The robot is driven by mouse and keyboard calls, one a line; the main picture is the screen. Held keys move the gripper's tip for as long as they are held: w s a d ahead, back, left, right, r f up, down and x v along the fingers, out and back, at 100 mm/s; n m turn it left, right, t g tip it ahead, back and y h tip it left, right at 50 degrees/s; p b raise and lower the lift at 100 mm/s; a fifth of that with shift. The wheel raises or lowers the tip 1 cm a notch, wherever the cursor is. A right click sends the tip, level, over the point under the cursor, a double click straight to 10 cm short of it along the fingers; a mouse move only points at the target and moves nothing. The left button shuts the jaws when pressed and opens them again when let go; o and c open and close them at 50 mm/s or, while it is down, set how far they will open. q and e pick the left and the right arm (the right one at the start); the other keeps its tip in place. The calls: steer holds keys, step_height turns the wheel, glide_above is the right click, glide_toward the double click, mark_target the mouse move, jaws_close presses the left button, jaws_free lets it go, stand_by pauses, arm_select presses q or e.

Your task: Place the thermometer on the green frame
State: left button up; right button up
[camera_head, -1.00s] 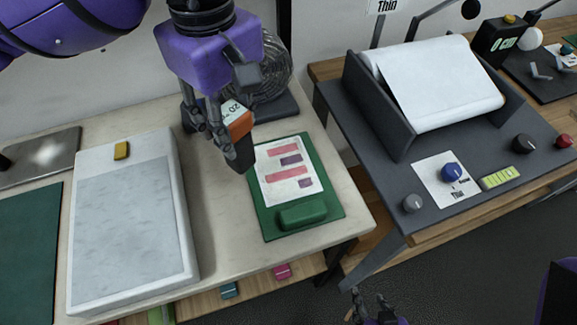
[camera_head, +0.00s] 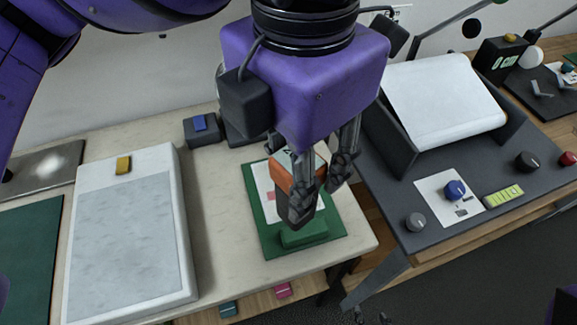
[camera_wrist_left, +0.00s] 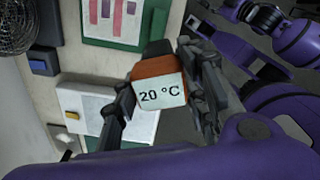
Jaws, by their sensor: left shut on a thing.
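The thermometer (camera_head: 287,178) is an orange and dark block, and its white display reads 20 °C in the left wrist view (camera_wrist_left: 158,92). My left gripper (camera_head: 318,180) is shut on it, with one finger on each side. In the head view the thermometer is in front of the green frame (camera_head: 262,232), hiding part of it; I cannot tell the height of the gap. The frame is a green board with a white printed sheet and a raised green block (camera_head: 303,235) at its front edge. My right gripper (camera_head: 368,315) is at the bottom edge, small and dark.
A white box with a grey top (camera_head: 130,235) and a yellow button stands left on the table. A dark block with a blue button (camera_head: 202,130) is behind. Right is a dark grey machine (camera_head: 440,220) with a paper roll and knobs. A gap separates the tables.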

arm_select(q)
steer(key=w+a+f, duration=0.1)
steer(key=w+f, duration=1.1)
steer(key=w, duration=0.1)
steer(key=shift+a+f, duration=0.2)
steer(key=shift+f, duration=0.05)
steer(key=shift+s, duration=0.1)
steer(key=shift+f, duration=0.15)
steer(key=o, duration=1.3)
steer(key=shift+f, duration=0.1)
step_height(320, 180, up, 12)
steer(key=shift+r, duration=0.25)
